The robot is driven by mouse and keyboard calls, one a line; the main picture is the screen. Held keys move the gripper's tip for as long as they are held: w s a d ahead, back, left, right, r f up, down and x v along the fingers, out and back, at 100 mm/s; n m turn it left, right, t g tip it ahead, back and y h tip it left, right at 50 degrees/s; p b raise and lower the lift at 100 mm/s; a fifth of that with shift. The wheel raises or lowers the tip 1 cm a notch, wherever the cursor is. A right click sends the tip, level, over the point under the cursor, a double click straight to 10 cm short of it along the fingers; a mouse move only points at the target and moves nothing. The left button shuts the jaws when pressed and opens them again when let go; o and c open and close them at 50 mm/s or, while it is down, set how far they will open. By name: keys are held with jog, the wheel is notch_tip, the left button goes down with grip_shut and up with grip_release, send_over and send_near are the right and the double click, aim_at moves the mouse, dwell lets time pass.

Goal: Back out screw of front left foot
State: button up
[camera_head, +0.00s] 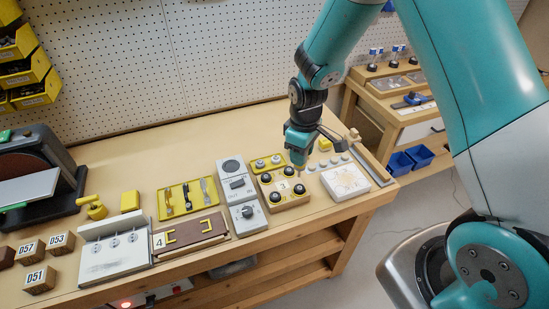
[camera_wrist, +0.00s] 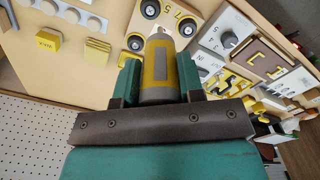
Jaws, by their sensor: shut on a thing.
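My gripper (camera_head: 299,145) is shut on a grey and yellow cylindrical driver tool (camera_wrist: 158,75), which lies between both jaws in the wrist view (camera_wrist: 158,85). In the head view the gripper hangs over the back right part of a wooden block (camera_head: 287,203) with round black feet facing up. The block also shows in the wrist view (camera_wrist: 172,12), where the tool's pale tip points toward it. I cannot tell whether the tip touches the block. The front left foot (camera_head: 274,197) shows clear of the gripper in the head view. Its screw is too small to make out.
A grey panel with a dial (camera_head: 247,212) stands left of the block. A yellow tool tray (camera_head: 187,198) lies farther left. A pegboard (camera_head: 180,60) rises behind the bench.

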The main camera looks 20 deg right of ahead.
jog(key=shift+w+a+f+n+b, duration=0.2)
jog(key=shift+a+f+n+b, duration=0.85)
jog(key=shift+n, duration=1.05)
jog(key=shift+w+a+f+n+b, duration=0.2)
jog(key=shift+a+f+n+b, duration=0.85)
jog(key=shift+n, duration=1.05)
jog(key=shift+w+a+f+n+b, duration=0.2)
jog(key=shift+a+f+n+b, duration=0.85)
jog(key=shift+n, duration=1.05)
jog(key=shift+a+f, duration=0.15)
jog(key=shift+f, duration=0.1)
jog(key=shift+s+r+p, duration=0.1)
jog(key=shift+r+p, duration=0.2)
jog(key=shift+p, duration=0.45)
jog(key=shift+r, duration=0.15)
notch_tip(320, 180, up, 6)
jog(key=p, duration=0.4)
jog(key=shift+p, duration=0.35)
